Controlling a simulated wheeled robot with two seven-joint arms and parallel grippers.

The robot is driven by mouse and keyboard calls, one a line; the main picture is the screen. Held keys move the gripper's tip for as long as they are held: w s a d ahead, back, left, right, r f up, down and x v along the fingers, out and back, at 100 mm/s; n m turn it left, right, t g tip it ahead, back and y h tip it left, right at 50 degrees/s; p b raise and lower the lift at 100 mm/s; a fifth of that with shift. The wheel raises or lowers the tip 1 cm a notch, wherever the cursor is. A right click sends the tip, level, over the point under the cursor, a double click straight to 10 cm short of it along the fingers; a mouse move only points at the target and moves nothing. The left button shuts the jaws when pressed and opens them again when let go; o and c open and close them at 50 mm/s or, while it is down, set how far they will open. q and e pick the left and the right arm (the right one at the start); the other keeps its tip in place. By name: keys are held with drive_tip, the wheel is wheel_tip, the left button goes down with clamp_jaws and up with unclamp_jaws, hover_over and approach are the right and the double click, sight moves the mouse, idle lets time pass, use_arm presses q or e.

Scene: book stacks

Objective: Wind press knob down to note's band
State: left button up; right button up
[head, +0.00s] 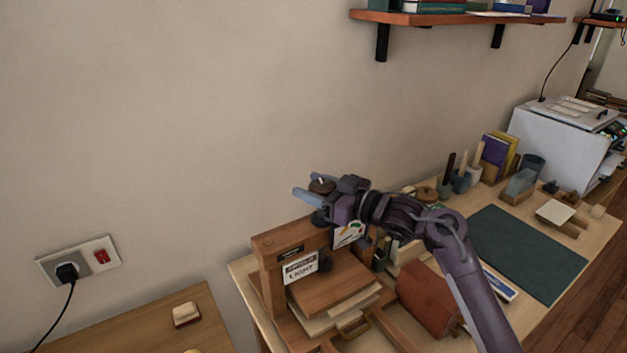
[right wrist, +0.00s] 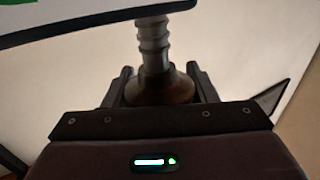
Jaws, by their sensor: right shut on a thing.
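The wooden book press (head: 268,247) stands at the near left end of the bench, with a flat board (head: 335,281) over a stack inside. My right gripper (head: 312,188) is above its top beam, shut on the round brown press knob (head: 322,186). In the right wrist view the knob (right wrist: 160,86) sits between the two fingers, with the grey threaded screw (right wrist: 153,45) running from it. A white note (head: 300,268) with dark lettering is on the press front; its band cannot be made out. My left gripper is out of view.
A white card with coloured marks (head: 349,235) shows beside the press, below my right arm. A brown block (head: 428,296) lies right of the press. A dark green mat (head: 525,252) lies farther right. A wall shelf (head: 450,18) hangs above.

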drive_tip(key=shift+r+m+t+h+p, duration=0.2)
drive_tip(key=shift+m+t+h+p, duration=0.3)
drive_tip(key=shift+m+t+h, duration=0.55)
drive_tip(key=shift+w+d+f+m+t+h, duration=0.1)
drive_tip(key=shift+m+t+h, duration=0.3)
drive_tip(key=shift+t, duration=0.2)
drive_tip(key=shift+w+m+t+h, duration=0.1)
drive_tip(key=shift+m+t+h, duration=0.25)
drive_tip(key=shift+t, duration=0.2)
drive_tip(key=m+t+h, duration=0.1)
drive_tip(key=h, duration=0.1)
drive_tip(key=m+t+h, duration=0.1)
drive_tip(key=m+h, duration=0.1)
drive_tip(key=shift+w+d+t, duration=0.1)
drive_tip(key=shift+d+t, duration=0.1)
drive_tip(key=shift+t, duration=0.2)
drive_tip(key=shift+w+d+r+m+t+h, duration=0.1)
drive_tip(key=shift+m+t+h, duration=0.1)
drive_tip(key=shift+m+h, duration=0.35)
drive_tip(key=shift+s+d+r+m+t+h, duration=0.1)
drive_tip(key=shift+m+t+h, duration=0.15)
drive_tip(key=shift+h, duration=0.45)
drive_tip(key=shift+w+d+m+t+h, duration=0.1)
drive_tip(key=shift+m+t+h, duration=0.05)
drive_tip(key=shift+m+h, duration=0.45)
drive_tip(key=shift+r, duration=0.2)
drive_tip(key=o, duration=0.8)
drive_tip(key=shift+c, duration=0.2)
drive_tip(key=shift+o, duration=1.1)
drive_tip(key=shift+f, duration=0.3)
